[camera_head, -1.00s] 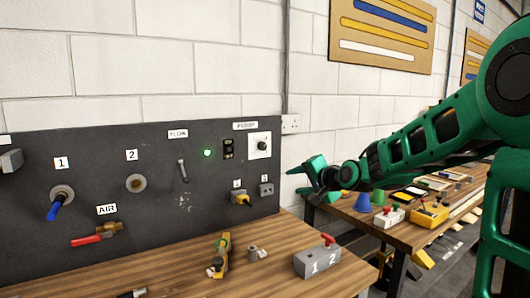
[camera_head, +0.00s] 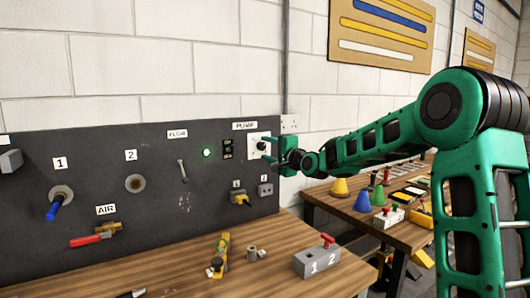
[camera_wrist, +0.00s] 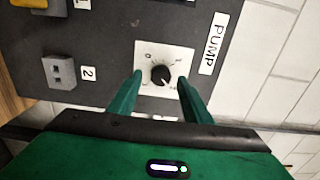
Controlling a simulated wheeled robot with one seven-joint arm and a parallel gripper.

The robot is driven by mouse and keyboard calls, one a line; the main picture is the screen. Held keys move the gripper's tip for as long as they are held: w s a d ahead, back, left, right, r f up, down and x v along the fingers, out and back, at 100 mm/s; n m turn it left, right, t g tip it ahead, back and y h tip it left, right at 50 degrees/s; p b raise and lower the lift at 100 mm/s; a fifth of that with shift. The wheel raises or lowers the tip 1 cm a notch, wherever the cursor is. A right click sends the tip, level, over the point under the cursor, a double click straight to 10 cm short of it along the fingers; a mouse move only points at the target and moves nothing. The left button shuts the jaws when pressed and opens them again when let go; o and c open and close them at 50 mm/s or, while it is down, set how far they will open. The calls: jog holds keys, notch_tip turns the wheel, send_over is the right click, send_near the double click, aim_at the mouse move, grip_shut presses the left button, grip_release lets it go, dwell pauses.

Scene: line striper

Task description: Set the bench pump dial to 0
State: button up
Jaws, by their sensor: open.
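The pump dial (camera_wrist: 161,75) is a black round knob on a white square plate (camera_wrist: 182,58) with printed marks, beside the PUMP label (camera_wrist: 214,43) in the wrist view. A "0" is printed on the plate near the knob; the pointer's setting is too small to read surely. In the head view the white plate (camera_head: 253,141) is partly hidden by my gripper (camera_head: 268,151). My gripper, green, is open, with one finger on each side of the knob in the wrist view (camera_wrist: 160,82). I cannot tell whether the fingers touch it.
The dark panel (camera_head: 110,170) also holds a green lamp (camera_head: 208,153), a FLOW lever (camera_head: 183,170), sockets (camera_head: 265,190) and a red air valve (camera_head: 88,240). A grey 1-2 box (camera_head: 316,262) stands on the wooden bench (camera_head: 200,285). Cones stand on the right table.

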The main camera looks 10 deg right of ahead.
jog(key=shift+w+a, duration=0.25)
jog(key=shift+w, duration=0.45)
jog(key=shift+c, duration=0.7)
jog(key=c, duration=0.9)
